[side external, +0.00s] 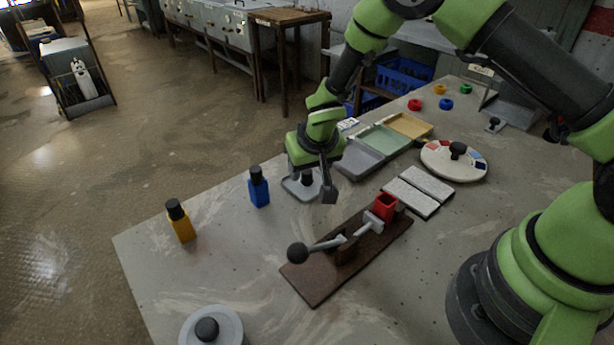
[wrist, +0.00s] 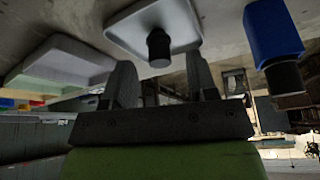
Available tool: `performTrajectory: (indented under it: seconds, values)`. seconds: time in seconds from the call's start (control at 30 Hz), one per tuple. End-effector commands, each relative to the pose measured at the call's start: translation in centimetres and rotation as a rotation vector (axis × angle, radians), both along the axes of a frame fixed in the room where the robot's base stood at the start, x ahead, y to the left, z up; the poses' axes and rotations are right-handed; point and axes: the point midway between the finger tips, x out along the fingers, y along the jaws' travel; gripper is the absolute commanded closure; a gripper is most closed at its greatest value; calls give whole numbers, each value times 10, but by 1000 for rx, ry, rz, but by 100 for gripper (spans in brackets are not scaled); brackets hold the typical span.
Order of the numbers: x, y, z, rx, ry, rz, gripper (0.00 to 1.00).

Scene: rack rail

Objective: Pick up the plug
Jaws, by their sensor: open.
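My gripper (side external: 320,182) is over the table, fingers pointing down, open with nothing held. In the wrist view its two fingers (wrist: 160,64) stand apart. A pale square plate (side external: 291,188) with an upright black knob (side external: 306,177) lies just beside and beneath the gripper. In the wrist view the black knob (wrist: 159,48) appears between and beyond the fingertips, on the pale plate (wrist: 187,35). This knob may be the plug; no label confirms it. The fingers partly cover the plate in the side view. I cannot tell whether they touch the knob.
A blue bottle (side external: 259,191) stands close left, also in the wrist view (wrist: 271,30). A yellow bottle (side external: 181,224) is farther left. A brown board with a lever clamp (side external: 325,280) and red block (side external: 384,204) lies nearer. Coloured trays (side external: 384,138) are behind right.

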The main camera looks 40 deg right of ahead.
Motion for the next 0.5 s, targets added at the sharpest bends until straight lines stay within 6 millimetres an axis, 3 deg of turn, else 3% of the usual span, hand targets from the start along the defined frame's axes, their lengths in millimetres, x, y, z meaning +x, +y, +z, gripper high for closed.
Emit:
performTrajectory:
  seconds: [0.2,0.43,0.47,0.5]
  values:
    - [8,-3,-23,1,1,-2,47]
    - [9,-3,-24,0,0,-1,47]
    - [9,-3,-24,0,0,-1,49]
    - [9,-3,-24,0,0,-1,58]
